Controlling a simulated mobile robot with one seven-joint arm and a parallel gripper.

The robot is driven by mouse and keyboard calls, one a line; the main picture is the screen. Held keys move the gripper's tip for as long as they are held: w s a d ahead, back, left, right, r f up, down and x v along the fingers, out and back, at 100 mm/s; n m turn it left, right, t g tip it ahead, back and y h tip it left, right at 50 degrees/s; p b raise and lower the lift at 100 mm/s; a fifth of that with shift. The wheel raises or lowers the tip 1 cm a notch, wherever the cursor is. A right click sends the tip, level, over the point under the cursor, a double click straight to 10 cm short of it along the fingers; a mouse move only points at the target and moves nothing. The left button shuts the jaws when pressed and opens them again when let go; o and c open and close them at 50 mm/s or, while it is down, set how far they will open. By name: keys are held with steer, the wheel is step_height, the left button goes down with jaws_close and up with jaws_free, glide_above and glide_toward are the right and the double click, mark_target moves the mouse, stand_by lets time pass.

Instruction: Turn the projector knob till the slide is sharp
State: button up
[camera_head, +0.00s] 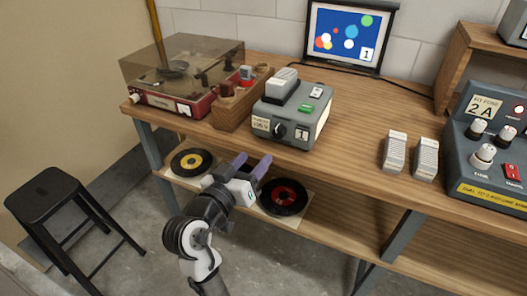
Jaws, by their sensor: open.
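The projector (292,110) is a grey box on the wooden bench, with a slide tray on top. Its dark round knob (279,131) is on the front face, beside a paper label. The screen (348,36) behind it shows coloured circles on blue and a white square with a 1; the circle edges look fairly distinct at this size, but I cannot tell exact sharpness. My gripper (253,167) is open and empty, in front of the bench edge, below and left of the knob and apart from it.
A record player (180,76) and a wooden holder (238,105) stand left of the projector. Two pale ribbed blocks (395,151) and a grey control box (490,150) are to the right. Records (192,161) lie on the lower shelf. A black stool (58,207) stands at left.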

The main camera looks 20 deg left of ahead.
steer(key=shift+s+a, duration=0.15)
steer(key=shift+s, duration=1.4)
